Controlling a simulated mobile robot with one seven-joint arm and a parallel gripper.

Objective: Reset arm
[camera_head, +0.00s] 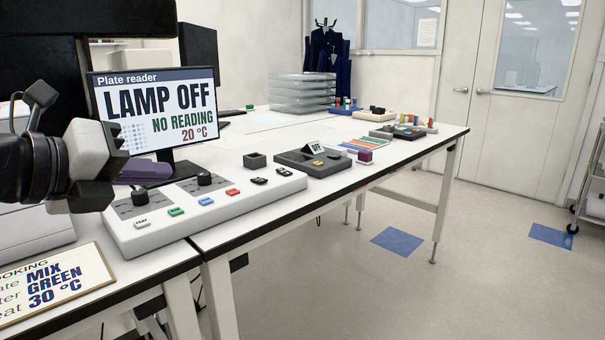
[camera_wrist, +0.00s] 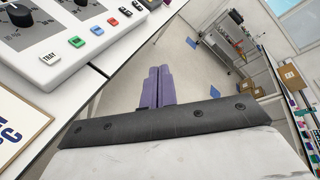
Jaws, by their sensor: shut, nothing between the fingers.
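My arm comes in from the left edge in the head view, in front of the plate reader monitor (camera_head: 155,95). My gripper (camera_wrist: 159,70) shows in the wrist view with its two purple fingers side by side, shut, with nothing held. In the wrist view the fingers point out over the open floor beyond the bench edge. The white control panel (camera_head: 225,215) with dark knobs and coloured buttons lies on the bench near my gripper. It also shows at the upper left of the wrist view (camera_wrist: 75,68). The monitor reads LAMP OFF, NO READING, 20 °C.
A sign (camera_head: 55,287) reading MIX GREEN 30 °C lies at the near left. A small dark box (camera_head: 255,160) and a dark device (camera_head: 312,163) stand further along the bench. Stacked clear trays (camera_head: 302,93) stand at the back. The floor (camera_head: 430,285) right of the bench is clear.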

